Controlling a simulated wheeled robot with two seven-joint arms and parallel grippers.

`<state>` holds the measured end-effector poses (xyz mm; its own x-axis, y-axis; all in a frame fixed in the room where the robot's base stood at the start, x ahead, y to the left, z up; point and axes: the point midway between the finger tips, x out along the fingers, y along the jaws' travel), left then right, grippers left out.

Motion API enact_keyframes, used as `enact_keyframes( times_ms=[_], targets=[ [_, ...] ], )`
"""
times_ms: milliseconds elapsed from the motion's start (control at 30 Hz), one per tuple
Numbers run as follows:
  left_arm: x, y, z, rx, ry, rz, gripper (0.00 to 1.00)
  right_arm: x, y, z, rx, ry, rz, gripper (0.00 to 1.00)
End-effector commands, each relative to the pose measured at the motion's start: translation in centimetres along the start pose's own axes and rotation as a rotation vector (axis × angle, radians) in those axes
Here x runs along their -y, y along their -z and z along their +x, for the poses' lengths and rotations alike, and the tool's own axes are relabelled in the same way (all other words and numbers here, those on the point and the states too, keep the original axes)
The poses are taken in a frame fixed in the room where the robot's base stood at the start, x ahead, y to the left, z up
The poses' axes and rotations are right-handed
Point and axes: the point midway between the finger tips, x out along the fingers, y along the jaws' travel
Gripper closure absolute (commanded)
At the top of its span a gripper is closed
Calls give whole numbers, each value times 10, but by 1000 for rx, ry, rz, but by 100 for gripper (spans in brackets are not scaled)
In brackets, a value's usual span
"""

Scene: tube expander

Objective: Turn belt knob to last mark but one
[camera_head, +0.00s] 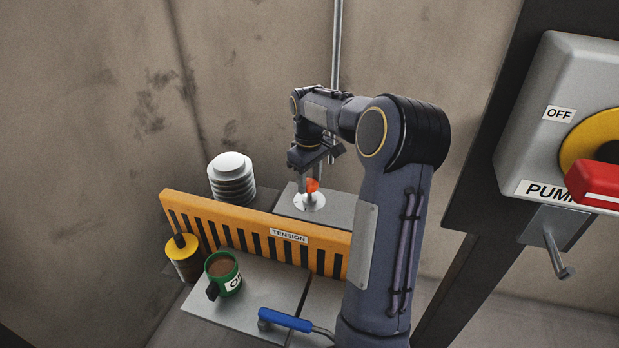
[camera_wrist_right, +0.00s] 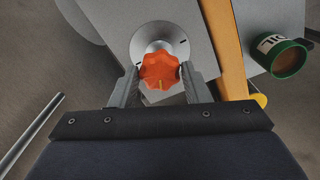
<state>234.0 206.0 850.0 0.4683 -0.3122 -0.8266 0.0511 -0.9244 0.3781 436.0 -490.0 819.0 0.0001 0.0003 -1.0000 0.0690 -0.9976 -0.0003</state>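The belt knob (camera_head: 312,185) is a small orange-red lobed knob on a round pale dial plate (camera_head: 309,203), behind the orange slotted guard. A few dark marks show on the dial plate (camera_wrist_right: 150,35); the rest are hidden. From the head, my right gripper (camera_head: 318,168) is above the knob, partly hidden. My left gripper is out of view.
The orange guard (camera_head: 205,222) labelled TENSION stands in front of the knob. A grey ribbed cylinder (camera_head: 231,178) stands left. The PUMP switch box (camera_head: 560,100) is at right.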

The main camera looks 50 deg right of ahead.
Motion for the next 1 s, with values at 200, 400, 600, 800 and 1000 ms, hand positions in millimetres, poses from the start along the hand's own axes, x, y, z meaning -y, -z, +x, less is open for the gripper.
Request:
enact_keyframes(
  times_ms=[200, 400, 600, 800, 1000],
  targets=[
    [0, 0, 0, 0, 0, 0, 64, 0, 0, 0, 0, 0, 1, 81],
    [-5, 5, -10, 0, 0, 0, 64, 0, 0, -2, 1, -1, 113, 81],
    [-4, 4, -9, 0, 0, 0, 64, 0, 0, 0, 0, -1, 134, 81],
    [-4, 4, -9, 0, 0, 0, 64, 0, 0, 0, 0, -1, 133, 44],
    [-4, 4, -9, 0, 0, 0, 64, 0, 0, 0, 0, -1, 132, 37]
  ],
)
